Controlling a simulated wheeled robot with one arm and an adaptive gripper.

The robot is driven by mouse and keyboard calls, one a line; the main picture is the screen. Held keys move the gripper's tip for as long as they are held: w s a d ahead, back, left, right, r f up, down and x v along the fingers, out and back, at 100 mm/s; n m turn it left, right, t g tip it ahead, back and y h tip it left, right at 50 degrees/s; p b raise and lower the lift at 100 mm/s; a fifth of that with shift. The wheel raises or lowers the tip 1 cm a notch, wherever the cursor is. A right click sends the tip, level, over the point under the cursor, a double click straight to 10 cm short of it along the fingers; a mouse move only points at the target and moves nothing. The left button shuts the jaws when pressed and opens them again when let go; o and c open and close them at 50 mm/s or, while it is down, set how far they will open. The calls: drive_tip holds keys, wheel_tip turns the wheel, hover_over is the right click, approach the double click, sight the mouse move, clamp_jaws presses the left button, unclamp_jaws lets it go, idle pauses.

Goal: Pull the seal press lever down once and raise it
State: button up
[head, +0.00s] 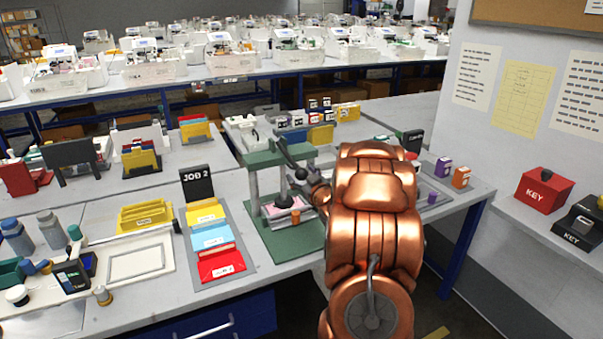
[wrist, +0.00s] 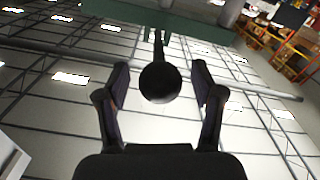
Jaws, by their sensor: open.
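The seal press has a green frame (head: 262,158) on a green base plate (head: 285,238), with grey columns and a pinkish item low between them. Its lever ends in a dark ball knob (head: 300,173). In the wrist view the round black knob (wrist: 160,82) lies between the two fingers, with the lever rod (wrist: 158,45) running up behind it to the green press top (wrist: 150,18). My gripper (wrist: 160,78) is open, with a gap on either side of the knob. In the head view my copper arm hides part of the press's right side and most of my gripper.
A JOB 2 tray (head: 213,240) with yellow, blue and red folders lies left of the press. A white plotter bed (head: 135,262) is further left. Red and black KEY boxes (head: 543,190) sit on the right shelf.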

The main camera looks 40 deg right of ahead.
drive_tip(key=shift+w, duration=0.2)
drive_tip(key=shift+c, duration=0.4)
clamp_jaws()
